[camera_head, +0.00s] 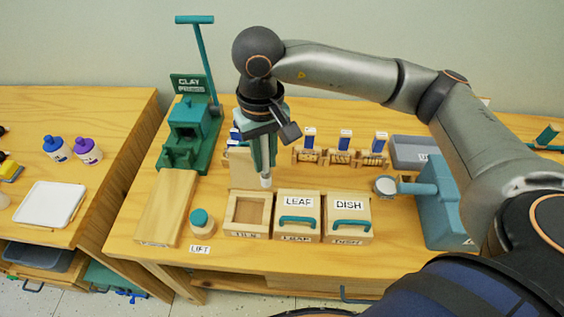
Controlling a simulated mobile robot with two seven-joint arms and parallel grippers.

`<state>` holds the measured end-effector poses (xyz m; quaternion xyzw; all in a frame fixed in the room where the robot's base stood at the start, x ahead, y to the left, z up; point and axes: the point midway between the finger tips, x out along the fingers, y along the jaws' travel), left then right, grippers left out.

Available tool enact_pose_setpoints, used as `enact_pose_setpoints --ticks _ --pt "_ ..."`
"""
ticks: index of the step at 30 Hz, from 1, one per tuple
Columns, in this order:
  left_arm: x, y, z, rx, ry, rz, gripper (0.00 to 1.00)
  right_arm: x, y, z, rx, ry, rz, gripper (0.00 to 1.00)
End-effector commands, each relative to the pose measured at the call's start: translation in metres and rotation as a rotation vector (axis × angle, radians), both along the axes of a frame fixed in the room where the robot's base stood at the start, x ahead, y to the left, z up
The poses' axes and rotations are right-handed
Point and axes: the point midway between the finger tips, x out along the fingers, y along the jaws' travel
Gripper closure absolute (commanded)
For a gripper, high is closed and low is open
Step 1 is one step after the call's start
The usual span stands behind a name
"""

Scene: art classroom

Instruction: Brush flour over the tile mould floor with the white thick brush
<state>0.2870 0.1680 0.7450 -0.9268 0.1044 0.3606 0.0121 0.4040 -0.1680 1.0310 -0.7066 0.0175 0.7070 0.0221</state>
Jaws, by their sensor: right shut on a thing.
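The tile mould (232,212) is an open square wooden box at the front middle of the table, with its label partly readable and its floor bare-looking. My right gripper (264,160) hangs above the back edge of the mould, pointing down. It is shut on the white thick brush (266,182), of which only a pale lower end shows. The brush end is over the mould's back right part; whether it touches anything I cannot tell. No flour can be made out on the mould floor. My left gripper is not in view.
Lidded LEAF (298,204) and DISH (348,205) moulds stand right of the tile mould. The green clay press (188,130) stands behind, a blue-grey device (440,205) at right.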

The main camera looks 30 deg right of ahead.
Motion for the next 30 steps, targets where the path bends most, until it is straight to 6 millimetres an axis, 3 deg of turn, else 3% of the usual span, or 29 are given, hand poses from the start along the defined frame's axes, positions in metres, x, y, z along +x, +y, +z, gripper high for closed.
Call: enact_pose_setpoints --ticks 1,6,14,30 --pt "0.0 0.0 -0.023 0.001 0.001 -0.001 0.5 0.008 0.011 -0.016 0.002 -0.002 -0.011 1.0" --pt "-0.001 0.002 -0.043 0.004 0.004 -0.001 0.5 0.022 0.032 -0.02 -0.004 -0.001 -0.052 1.0" --pt "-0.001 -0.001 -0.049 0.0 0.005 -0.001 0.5 0.027 0.041 -0.024 -0.008 0.001 -0.068 1.0" --pt "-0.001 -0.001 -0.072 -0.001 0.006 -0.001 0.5 0.026 0.04 -0.076 -0.008 0.001 -0.068 1.0"
